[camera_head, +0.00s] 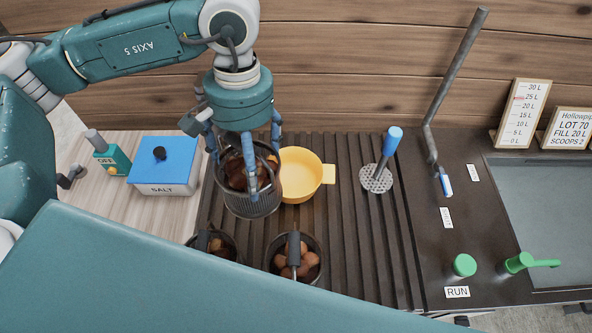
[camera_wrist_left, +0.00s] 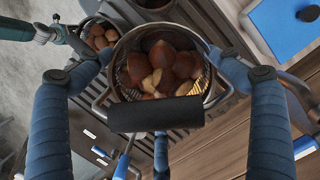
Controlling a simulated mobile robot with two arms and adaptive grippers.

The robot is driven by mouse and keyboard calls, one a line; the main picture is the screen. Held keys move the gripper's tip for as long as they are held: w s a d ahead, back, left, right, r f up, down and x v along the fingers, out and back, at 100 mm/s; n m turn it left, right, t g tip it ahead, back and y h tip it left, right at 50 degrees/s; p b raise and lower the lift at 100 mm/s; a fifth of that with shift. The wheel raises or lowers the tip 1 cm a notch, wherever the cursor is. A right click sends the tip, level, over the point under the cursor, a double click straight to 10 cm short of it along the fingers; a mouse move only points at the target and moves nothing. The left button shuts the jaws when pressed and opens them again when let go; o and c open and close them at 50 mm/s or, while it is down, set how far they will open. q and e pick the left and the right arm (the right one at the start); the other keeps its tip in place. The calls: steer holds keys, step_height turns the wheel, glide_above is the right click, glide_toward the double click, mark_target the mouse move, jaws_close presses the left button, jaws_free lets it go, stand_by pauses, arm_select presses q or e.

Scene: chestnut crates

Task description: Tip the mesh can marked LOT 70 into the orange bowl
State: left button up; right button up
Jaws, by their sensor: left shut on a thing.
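My left gripper (camera_head: 243,160) is shut on a dark mesh can (camera_head: 252,207) of brown chestnuts. The can is upright or nearly so, just left of the orange bowl (camera_head: 303,170) and seemingly above the slatted surface. In the left wrist view the can (camera_wrist_left: 128,88) sits between my blue fingers, with chestnuts inside and its dark handle towards the camera. The bowl is yellow-orange with a side tab; its left edge is hidden by the can and fingers, and no chestnuts show in it. No lot mark is readable on the can. My right gripper is not in view.
Two more cans of chestnuts (camera_head: 316,262) stand in front, partly hidden by a teal part of mine. A blue-lidded SALT box (camera_head: 165,172) is left, a blue-handled skimmer (camera_head: 376,178) right. A LOT 70 sign (camera_head: 568,130) stands at the far right.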

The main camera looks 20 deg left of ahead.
arm_select(q)
steer(key=shift+w+d+f+n+b, duration=0.25)
steer(key=shift+w+f+n, duration=0.2)
steer(key=shift+f, duration=0.05)
steer(key=shift+w+d+f+n+b, duration=0.2)
steer(key=shift+w+d+f+n, duration=0.05)
steer(key=shift+w+f+n, duration=0.25)
steer(key=w+d+r+n+t+p, duration=0.1)
steer(key=w+d+r+n+p, duration=0.2)
steer(key=n, duration=0.9)
steer(key=w+d+r+n+t+p, duration=0.1)
steer(key=w+d+r+n+p, duration=0.1)
steer(key=w+d+n+p, duration=0.4)
steer(key=w+d+r+n+t+p, duration=0.1)
steer(key=w+d+r+n+p, duration=0.2)
steer(key=d+n, duration=0.6)
steer(key=w+n+p, duration=0.2)
steer(key=w+n, duration=0.1)
steer(key=n, duration=0.6)
steer(key=shift+w+d+r, duration=0.25)
steer(key=shift+d+r, duration=0.1)
steer(key=shift+d, duration=0.05)
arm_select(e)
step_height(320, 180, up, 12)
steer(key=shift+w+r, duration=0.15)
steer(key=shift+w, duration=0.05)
arm_select(q)
steer(key=shift+a, duration=0.2)
